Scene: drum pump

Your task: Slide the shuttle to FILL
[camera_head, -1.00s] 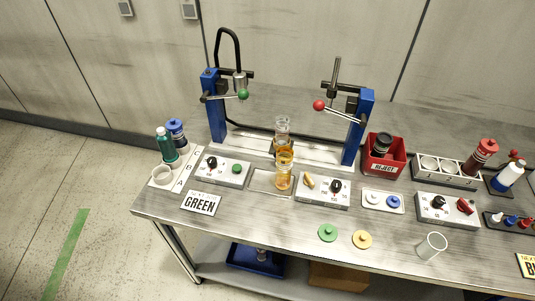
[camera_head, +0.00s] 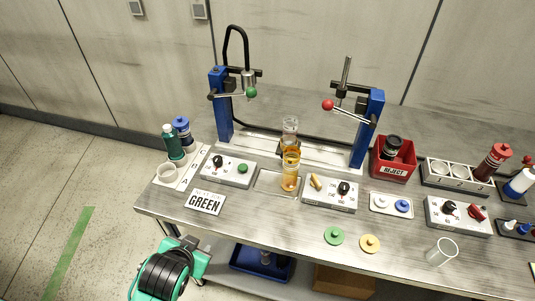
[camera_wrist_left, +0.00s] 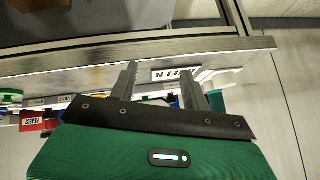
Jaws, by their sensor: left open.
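The shuttle (camera_head: 283,151) sits on the pale rail (camera_head: 258,143) between two blue posts, partly hidden behind the glassware. A clear glass vessel (camera_head: 290,124) stands at the shuttle. The left post (camera_head: 220,105) carries a black hose, a nozzle and a green-knobbed lever. The right post (camera_head: 367,128) carries a red-knobbed lever. No FILL lettering is readable. My left gripper (camera_wrist_left: 160,85) is open and empty in the left wrist view, near the table's front edge. In the head view my left arm is low at the left, well apart from the shuttle. My right gripper is out of view.
A vessel of orange liquid (camera_head: 290,178) stands on a tray in front of the rail. Control boxes (camera_head: 229,171) and (camera_head: 330,193) flank it. Bottles stand at the left; a red bin (camera_head: 393,171) is at the right.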

